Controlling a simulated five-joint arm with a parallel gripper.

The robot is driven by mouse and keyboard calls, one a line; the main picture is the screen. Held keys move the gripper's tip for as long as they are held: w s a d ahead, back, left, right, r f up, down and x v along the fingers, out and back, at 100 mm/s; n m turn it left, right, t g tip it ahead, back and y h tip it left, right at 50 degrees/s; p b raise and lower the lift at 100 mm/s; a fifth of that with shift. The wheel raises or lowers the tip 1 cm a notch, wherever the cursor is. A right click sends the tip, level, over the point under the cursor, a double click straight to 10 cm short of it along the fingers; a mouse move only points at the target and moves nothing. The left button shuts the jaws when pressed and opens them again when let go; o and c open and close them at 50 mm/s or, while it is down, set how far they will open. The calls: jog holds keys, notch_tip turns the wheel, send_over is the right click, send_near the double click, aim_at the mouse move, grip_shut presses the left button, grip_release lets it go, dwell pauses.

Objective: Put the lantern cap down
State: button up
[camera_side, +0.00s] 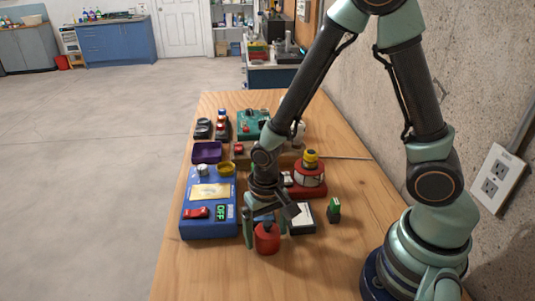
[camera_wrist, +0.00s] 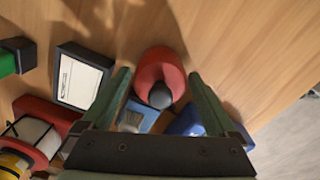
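The red lantern cap (camera_side: 267,241), rounded with a dark knob, is at the front of the wooden table in the side view. In the wrist view the cap (camera_wrist: 158,68) sits between the fingertips. My gripper (camera_side: 266,234) has one finger at each side of the cap and appears shut on it; in the wrist view the gripper (camera_wrist: 161,76) tips meet its edges. I cannot tell whether the cap's underside touches the table. The lantern (camera_side: 309,178), with red base, pale body and yellow top, stands behind and right; it shows at lower left in the wrist view (camera_wrist: 36,135).
A blue panel box (camera_side: 207,222) is close on the left. A black box with a white label (camera_side: 302,219) and a small green-and-black block (camera_side: 333,210) lie to the right. A purple tray (camera_side: 207,152) and a teal unit (camera_side: 250,124) are behind. The table's front is bare.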

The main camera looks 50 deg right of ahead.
aim_at(266, 221)
notch_tip(266, 221, up, 12)
jog(key=shift+d+r, duration=0.1)
jog(key=shift+r, duration=0.2)
jog(key=d+r+n+t, duration=0.4)
jog(key=d+r, duration=0.3)
jog(key=r, duration=0.4)
jog(key=shift+s+d+n+t, duration=0.25)
jog(key=shift+s+t, duration=0.2)
jog(key=shift+t, duration=0.35)
